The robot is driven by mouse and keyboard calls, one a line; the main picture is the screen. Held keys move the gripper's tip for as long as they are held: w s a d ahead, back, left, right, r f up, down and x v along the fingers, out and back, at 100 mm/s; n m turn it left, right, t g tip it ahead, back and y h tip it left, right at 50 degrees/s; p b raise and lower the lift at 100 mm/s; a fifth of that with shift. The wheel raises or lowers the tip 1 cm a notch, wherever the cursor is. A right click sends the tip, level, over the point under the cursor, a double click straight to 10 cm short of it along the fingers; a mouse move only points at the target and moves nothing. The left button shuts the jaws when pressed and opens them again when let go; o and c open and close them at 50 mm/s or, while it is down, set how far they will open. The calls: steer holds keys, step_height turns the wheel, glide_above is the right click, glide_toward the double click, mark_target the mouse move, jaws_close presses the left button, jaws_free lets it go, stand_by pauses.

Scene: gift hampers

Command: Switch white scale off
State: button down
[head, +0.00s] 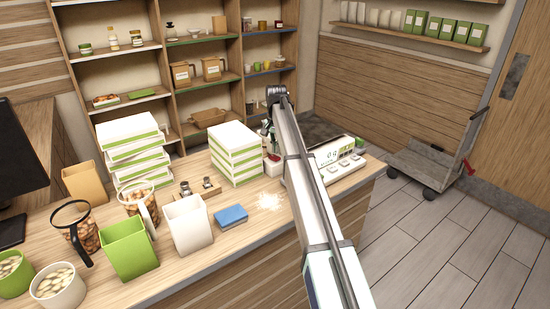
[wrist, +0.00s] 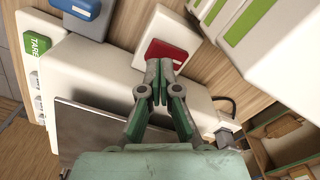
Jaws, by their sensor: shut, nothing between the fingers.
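The white scale (head: 340,171) stands at the right end of the counter, partly hidden behind my arm. A red switch-like pad (wrist: 168,52) on a white housing lies just beyond my fingertips; a blue one (wrist: 78,7) is at the top left. My gripper (wrist: 159,66) is shut and empty, pointing at the red pad. I cannot tell whether it touches.
Stacked white-and-green boxes (head: 236,153) stand close to the left of my gripper. Bins and jars fill the left. Shelves stand behind; a cart (head: 425,165) is at right.

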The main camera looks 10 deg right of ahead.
mark_target(276, 158)
steer(key=shift+f+b, duration=0.4)
steer(key=shift+f, duration=1.15)
stand_by(0.7)
steer(key=shift+r+p, duration=1.75)
steer(key=shift+r, duration=1.8)
